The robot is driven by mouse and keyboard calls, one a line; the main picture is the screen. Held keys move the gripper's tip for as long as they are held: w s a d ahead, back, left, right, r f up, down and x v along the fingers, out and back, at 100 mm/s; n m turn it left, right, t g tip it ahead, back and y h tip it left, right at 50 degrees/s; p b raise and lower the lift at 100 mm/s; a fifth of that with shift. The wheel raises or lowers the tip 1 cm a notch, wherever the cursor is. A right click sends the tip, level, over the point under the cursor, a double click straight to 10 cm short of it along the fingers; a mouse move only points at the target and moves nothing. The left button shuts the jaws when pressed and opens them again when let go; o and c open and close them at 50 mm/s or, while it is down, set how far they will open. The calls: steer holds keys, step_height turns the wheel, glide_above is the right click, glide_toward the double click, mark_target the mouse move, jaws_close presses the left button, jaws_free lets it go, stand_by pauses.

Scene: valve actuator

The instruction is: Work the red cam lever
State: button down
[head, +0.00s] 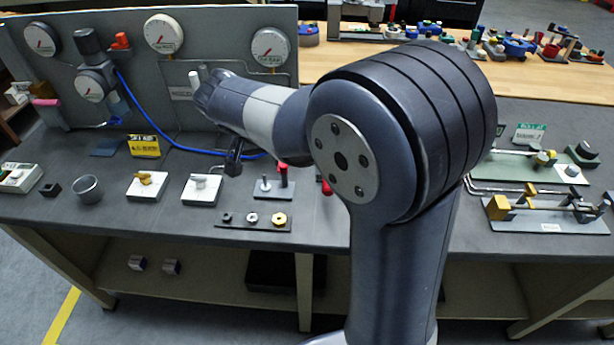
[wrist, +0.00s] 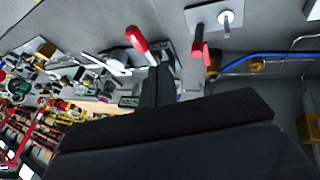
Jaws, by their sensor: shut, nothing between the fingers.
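Two red handles show, and I cannot tell for sure which one is the cam lever. A second red handle (head: 327,187) is mostly hidden behind my arm; in the wrist view this red lever (wrist: 137,40) looks slanted, with a pale edge. My gripper (head: 233,160) points down over the bench, left of both handles in the head view. In the wrist view my gripper (wrist: 158,75) is shut and empty, with its tip appearing near the slanted lever.
A blue hose (head: 165,137) runs from the gauge panel (head: 130,60) along the bench behind my gripper. White blocks with a tan knob (head: 147,186) and a grey knob (head: 201,188) stand to the left. A strip with several round parts (head: 253,221) lies in front.

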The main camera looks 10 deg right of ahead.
steer(key=d+f+p, duration=0.2)
steer(key=d+f, duration=0.5)
steer(key=f, duration=0.2)
steer(key=shift+w+d, duration=0.15)
steer(key=shift+w, duration=0.1)
steer(key=shift+f, duration=0.15)
steer(key=shift+s+d+f+b, duration=0.2)
steer(key=shift+s+d+b, duration=0.25)
steer(key=shift+b, duration=0.45)
steer(key=shift+w+r, duration=0.1)
steer(key=shift+w, duration=0.05)
